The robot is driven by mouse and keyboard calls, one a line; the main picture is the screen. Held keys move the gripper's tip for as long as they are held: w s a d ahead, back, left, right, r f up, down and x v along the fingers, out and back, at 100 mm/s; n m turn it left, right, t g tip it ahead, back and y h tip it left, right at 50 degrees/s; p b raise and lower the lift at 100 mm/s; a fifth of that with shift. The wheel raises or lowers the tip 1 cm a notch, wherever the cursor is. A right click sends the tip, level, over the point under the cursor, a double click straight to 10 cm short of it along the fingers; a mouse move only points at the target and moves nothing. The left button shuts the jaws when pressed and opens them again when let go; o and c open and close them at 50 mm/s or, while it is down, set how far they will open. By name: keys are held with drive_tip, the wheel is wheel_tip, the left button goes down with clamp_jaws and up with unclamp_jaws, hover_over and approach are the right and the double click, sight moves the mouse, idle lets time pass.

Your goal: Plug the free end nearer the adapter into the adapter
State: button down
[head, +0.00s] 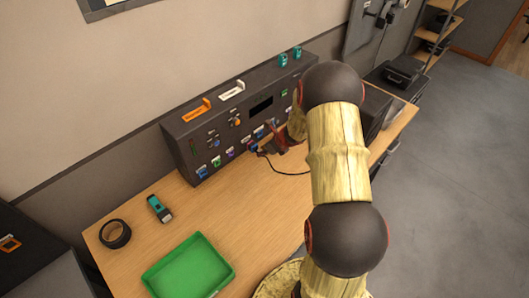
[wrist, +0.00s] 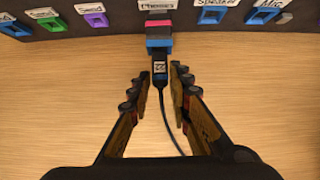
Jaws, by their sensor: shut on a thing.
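My gripper (wrist: 160,76) is shut on the black cable plug (wrist: 160,68), with one finger on each side of it. The plug has a small white label and points at the panel. A red and blue block, which looks like the adapter (wrist: 159,38), sits directly ahead of the plug below a white label on the panel. The plug's front meets or nearly meets this block; I cannot tell how deep it sits. The black cable (wrist: 168,125) trails back between my fingers. In the head view my gripper (head: 268,147) is at the panel's foot, and the cable (head: 290,173) loops on the table.
The dark panel (head: 182,150) stands along the back of the wooden table (head: 225,205). Green, purple and blue ports lie left of the adapter, blue ones right. A green tray (head: 188,268), a black tape roll (head: 115,234) and a teal device (head: 159,209) lie front left.

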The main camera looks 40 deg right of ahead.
drive_tip(key=shift+w+r, duration=0.15)
drive_tip(key=shift+w, duration=0.15)
idle(0.9)
drive_tip(key=c, duration=1.9)
unclamp_jaws()
drive_tip(key=shift+w, duration=0.1)
drive_tip(key=o, duration=0.3)
drive_tip(key=shift+o, duration=0.2)
drive_tip(key=v, duration=1.2)
